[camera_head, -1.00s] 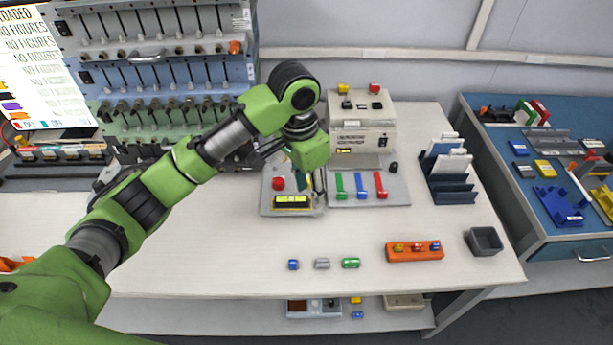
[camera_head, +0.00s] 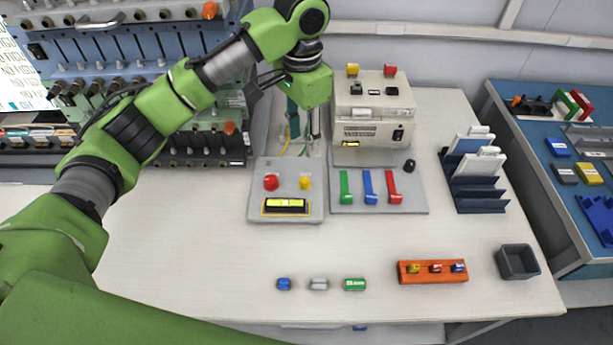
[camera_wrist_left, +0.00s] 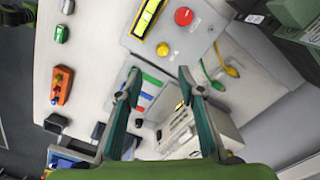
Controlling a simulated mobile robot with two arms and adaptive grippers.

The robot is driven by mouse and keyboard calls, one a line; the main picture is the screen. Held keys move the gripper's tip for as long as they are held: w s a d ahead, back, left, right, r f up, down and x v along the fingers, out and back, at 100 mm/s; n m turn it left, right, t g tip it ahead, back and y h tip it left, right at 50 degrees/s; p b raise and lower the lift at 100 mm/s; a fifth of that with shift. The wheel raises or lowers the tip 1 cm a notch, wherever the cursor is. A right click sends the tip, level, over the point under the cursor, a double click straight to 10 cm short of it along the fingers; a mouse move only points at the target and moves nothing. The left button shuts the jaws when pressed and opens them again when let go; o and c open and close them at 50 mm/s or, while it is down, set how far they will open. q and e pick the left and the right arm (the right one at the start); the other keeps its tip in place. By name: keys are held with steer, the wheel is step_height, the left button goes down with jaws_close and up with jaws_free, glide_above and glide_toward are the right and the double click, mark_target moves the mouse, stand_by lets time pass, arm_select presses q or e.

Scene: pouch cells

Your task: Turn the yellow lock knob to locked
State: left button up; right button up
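A small yellow knob (camera_head: 305,182) stands on a grey panel (camera_head: 257,204), right of a red button (camera_head: 271,182) and behind a yellow-lit display. The knob also shows in the left wrist view (camera_wrist_left: 163,49), beside the red button (camera_wrist_left: 184,16). Another yellow knob (camera_head: 352,69) sits on top of the beige box (camera_head: 362,110), and no readable label tells which one is the lock. My left gripper (camera_head: 304,136) points down behind the panel's knob, apart from it. In the left wrist view its teal fingers (camera_wrist_left: 160,75) are spread with nothing between them. My right gripper is not in view.
Green, blue and red levers (camera_head: 368,187) stand on the panel to the right. A dark blue rack (camera_head: 475,190), an orange block (camera_head: 432,272) and a grey bin (camera_head: 517,262) are farther right. A tall rack of equipment stands at the left. The table's front left is clear.

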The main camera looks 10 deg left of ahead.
mark_target(304, 180)
arm_select(q)
steer(key=f, duration=1)
steer(key=w+f, duration=0.1)
steer(key=f, duration=0.4)
steer(key=shift+s, duration=0.1)
jaws_close()
